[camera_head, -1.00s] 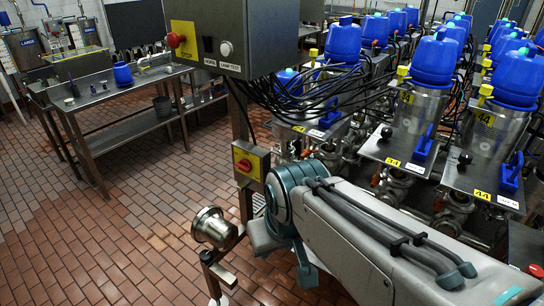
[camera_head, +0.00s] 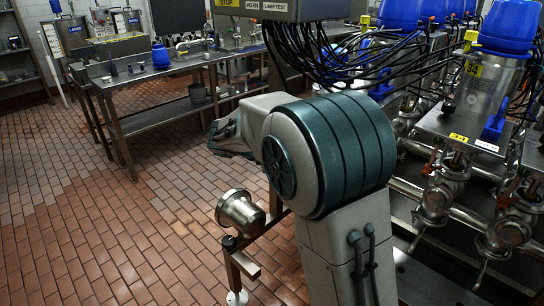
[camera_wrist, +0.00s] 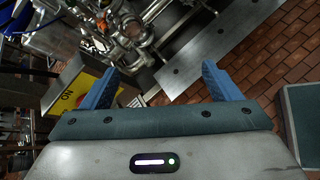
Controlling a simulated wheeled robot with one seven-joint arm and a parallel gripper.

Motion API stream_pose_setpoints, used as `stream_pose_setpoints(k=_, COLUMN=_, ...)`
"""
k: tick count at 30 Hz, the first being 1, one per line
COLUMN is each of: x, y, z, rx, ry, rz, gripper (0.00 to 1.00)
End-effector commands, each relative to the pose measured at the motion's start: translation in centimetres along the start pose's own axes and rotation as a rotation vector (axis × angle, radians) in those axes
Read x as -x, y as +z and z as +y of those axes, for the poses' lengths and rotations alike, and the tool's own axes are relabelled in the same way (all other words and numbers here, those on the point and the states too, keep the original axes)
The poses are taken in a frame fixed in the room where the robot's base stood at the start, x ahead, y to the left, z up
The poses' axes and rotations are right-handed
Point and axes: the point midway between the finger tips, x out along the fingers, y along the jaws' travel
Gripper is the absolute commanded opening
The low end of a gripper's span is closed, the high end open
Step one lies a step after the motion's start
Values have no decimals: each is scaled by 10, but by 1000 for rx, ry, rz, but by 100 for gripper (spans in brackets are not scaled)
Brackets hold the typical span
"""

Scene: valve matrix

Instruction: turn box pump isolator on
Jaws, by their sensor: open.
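The box pump isolator (camera_wrist: 82,93) is a grey box with a yellow face in the wrist view. It lies at the left, and its lettering appears rotated. My gripper (camera_wrist: 159,68) is open and empty, with its blue fingers wide apart. The left finger overlaps the isolator's yellow face in the picture and hides part of it; I cannot tell whether they touch. In the head view my arm hides the isolator.
Steel pipes and valves (camera_wrist: 130,25) lie beyond the fingers, with a flat metal plate (camera_wrist: 215,45) beside them. In the head view, a steel cup on a stand (camera_head: 240,210) is close to my arm. A workbench (camera_head: 170,85) stands at the back left. The tiled floor at left is clear.

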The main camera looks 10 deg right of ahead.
Motion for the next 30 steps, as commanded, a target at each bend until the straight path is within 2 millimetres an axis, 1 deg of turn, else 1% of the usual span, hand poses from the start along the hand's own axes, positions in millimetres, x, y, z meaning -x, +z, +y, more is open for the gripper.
stream_pose_setpoints(k=1, x=-8, y=-33, z=10, rx=84, ry=50, rz=-52, gripper=84)
stream_pose_setpoints(k=2, x=-8, y=-45, z=19, rx=133, ry=82, rz=-87, gripper=84)
stream_pose_setpoints(k=3, x=-8, y=-62, z=30, rx=194, ry=123, rz=-132, gripper=84)
stream_pose_setpoints(k=5, x=-7, y=-86, z=45, rx=279, ry=182, rz=-202, gripper=84)
stream_pose_setpoints(k=6, x=-5, y=-101, z=54, rx=330, ry=217, rz=-246, gripper=84)
stream_pose_setpoints(k=9, x=2, y=-134, z=71, rx=432, ry=295, rz=-344, gripper=84)
stream_pose_setpoints(k=12, x=9, y=-158, z=82, rx=499, ry=349, rz=-415, gripper=84)
stream_pose_setpoints(k=13, x=11, y=-164, z=84, rx=515, ry=361, rz=-432, gripper=84)
stream_pose_setpoints(k=16, x=15, y=-174, z=89, rx=544, ry=387, rz=-467, gripper=84)
stream_pose_setpoints(k=20, x=11, y=-173, z=95, rx=554, ry=394, rz=-481, gripper=84)
stream_pose_setpoints(k=23, x=-1, y=-168, z=102, rx=553, ry=392, rz=-480, gripper=84)
stream_pose_setpoints(k=30, x=-44, y=-151, z=126, rx=552, ry=391, rz=-478, gripper=84)
